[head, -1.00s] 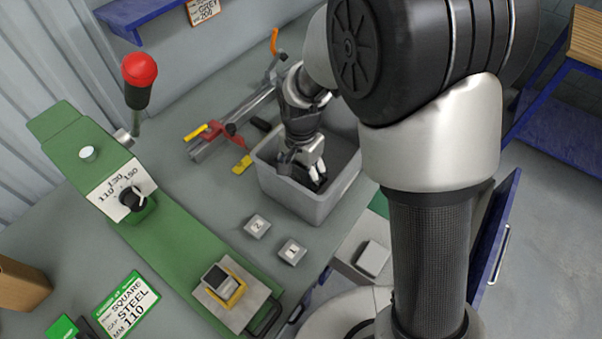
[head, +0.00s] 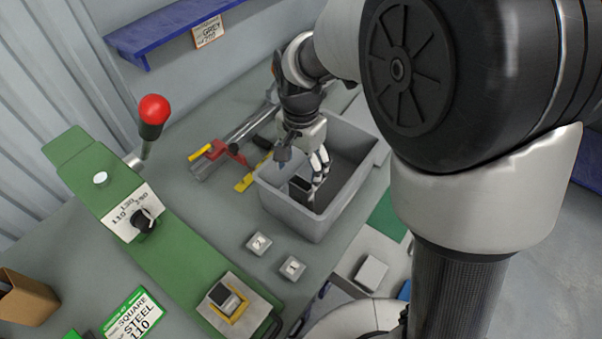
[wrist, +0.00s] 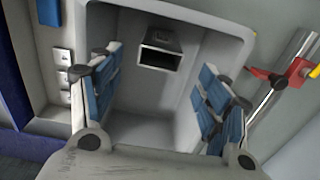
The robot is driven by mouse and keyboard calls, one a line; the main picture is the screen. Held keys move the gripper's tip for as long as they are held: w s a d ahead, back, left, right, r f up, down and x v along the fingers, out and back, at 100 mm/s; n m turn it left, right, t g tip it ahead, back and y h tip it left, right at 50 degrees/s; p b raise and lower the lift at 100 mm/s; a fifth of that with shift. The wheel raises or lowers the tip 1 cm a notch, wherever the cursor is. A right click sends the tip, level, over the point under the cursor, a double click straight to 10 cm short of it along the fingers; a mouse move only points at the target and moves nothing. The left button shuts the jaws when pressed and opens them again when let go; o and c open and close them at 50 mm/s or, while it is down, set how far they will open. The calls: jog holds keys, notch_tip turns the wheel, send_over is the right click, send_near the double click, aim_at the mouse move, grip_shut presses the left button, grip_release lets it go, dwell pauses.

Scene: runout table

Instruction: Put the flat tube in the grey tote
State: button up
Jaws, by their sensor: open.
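The grey tote (head: 335,212) stands on the bench in the head view. Its walls and floor fill the middle of the wrist view (wrist: 205,25). A dark, hollow rectangular tube (wrist: 160,48), which looks like the flat tube, is inside the tote by its wall, open end facing the camera. In the head view the tube (head: 301,189) shows as a dark shape below my fingers. My gripper (head: 303,165) is over the tote opening. In the wrist view my gripper (wrist: 162,80) has its blue-padded fingers spread wide, with nothing between them; the tube lies beyond the tips.
A red and yellow clamp (head: 222,157) lies left of the tote. Two small numbered blocks (head: 259,243) sit in front of it. A green fixture (head: 160,240) with a red-knobbed lever (head: 153,110) runs along the left, with another tube piece (head: 222,297) at its near end.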

jog(key=s+d+r+n+t, duration=0.2)
jog(key=s+d+r+n, duration=0.1)
jog(key=s+d+r, duration=0.65)
jog(key=s+d+r+n+t, duration=0.2)
jog(key=s+d+r+n, duration=0.1)
jog(key=s, duration=0.7)
jog(key=shift+r+n+t, duration=0.2)
jog(key=shift+n+t, duration=0.1)
jog(key=shift+n, duration=0.5)
jog(key=shift+s+d, duration=0.1)
